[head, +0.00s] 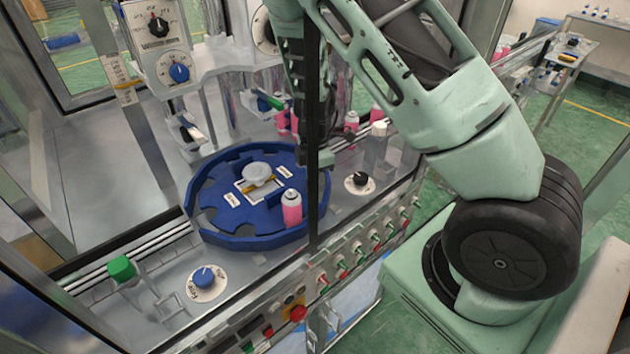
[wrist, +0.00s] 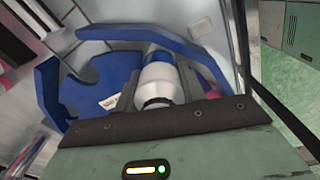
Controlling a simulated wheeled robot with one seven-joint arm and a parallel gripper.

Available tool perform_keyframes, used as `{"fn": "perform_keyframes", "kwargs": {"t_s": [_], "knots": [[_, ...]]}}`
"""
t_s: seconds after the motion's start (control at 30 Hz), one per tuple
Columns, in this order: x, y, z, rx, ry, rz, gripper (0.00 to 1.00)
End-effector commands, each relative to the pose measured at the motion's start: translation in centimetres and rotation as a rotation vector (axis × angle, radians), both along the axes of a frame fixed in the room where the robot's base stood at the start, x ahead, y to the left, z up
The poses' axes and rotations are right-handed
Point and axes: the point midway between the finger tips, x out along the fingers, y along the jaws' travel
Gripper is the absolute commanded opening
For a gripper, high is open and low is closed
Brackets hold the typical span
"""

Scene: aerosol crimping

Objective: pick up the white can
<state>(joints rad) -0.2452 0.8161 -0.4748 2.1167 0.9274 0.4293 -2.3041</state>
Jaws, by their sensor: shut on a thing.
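A white can (wrist: 158,82) shows in the wrist view just beyond the dark edge of my gripper, with a dark end towards the camera. It lies in the line of my gripper, which is shut on it. In the head view my gripper (head: 312,150) hangs low at the right side of the blue star wheel, partly behind a dark frame post. The held can cannot be made out clearly there.
The blue star wheel (head: 216,222) carries a pink can with a white top (head: 291,208). More pink cans stand behind my arm. A pale container (head: 376,146) stands right of the post. A green-capped item (head: 121,269) and a blue knob (head: 204,278) are at front left.

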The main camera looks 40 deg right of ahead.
Motion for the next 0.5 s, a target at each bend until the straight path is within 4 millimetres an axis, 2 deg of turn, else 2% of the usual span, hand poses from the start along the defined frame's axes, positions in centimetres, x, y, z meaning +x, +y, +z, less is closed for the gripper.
{"fn": "perform_keyframes", "kwargs": {"t_s": [0.27,0.5], "knots": [[0.1,0.1,2.2,0.000,-0.004,0.002,0.17],[0.1,0.1,5.6,0.001,-0.006,0.002,0.17]]}}
